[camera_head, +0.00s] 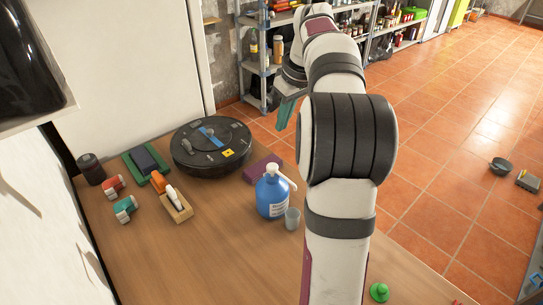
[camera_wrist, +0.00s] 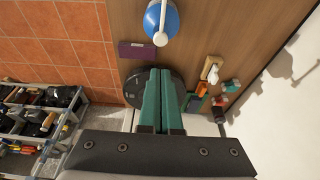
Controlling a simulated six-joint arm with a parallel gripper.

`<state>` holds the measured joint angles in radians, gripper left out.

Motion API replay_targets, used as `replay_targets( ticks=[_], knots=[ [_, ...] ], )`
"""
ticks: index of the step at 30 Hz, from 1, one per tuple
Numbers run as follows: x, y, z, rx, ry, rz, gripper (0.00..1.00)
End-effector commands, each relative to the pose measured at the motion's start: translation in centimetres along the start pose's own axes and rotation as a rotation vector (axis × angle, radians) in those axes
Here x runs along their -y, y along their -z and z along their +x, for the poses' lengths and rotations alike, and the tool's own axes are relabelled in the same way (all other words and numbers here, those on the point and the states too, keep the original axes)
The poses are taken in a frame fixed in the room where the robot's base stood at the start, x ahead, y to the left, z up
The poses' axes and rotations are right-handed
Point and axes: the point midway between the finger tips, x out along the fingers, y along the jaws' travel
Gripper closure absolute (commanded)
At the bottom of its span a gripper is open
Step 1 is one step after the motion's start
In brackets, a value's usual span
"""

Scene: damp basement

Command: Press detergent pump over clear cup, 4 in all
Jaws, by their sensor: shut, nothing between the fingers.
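The detergent bottle (camera_head: 271,194) is blue with a white label and a white pump head (camera_head: 282,172), and stands upright on the wooden table. The bottle (camera_wrist: 161,18) is at the top of the wrist view, with its pump head (camera_wrist: 160,38) pointing toward the gripper side. The clear cup (camera_head: 292,218) stands just right of the bottle, under the spout side; I cannot make it out in the wrist view. My gripper (camera_wrist: 160,72) has green fingers, shut and empty, above the table. In the head view my gripper (camera_head: 284,114) is partly hidden by my arm, beyond the bottle.
A round black robot vacuum (camera_head: 212,148) lies behind the bottle, with a purple block (camera_head: 263,169) between. Left are a wooden holder (camera_head: 176,208), green-red clamps (camera_head: 125,209), a green tray (camera_head: 147,165) and a dark can (camera_head: 91,169). A green object (camera_head: 379,292) sits near the front.

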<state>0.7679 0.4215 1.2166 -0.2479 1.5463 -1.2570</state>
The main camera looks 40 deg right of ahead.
Motion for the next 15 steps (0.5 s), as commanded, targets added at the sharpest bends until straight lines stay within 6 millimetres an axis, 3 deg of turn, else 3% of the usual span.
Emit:
replay_targets(
  ticks=[15],
  knots=[
    [0.1,-0.2,10.4,0.003,0.003,0.001,1.0]
  ],
)
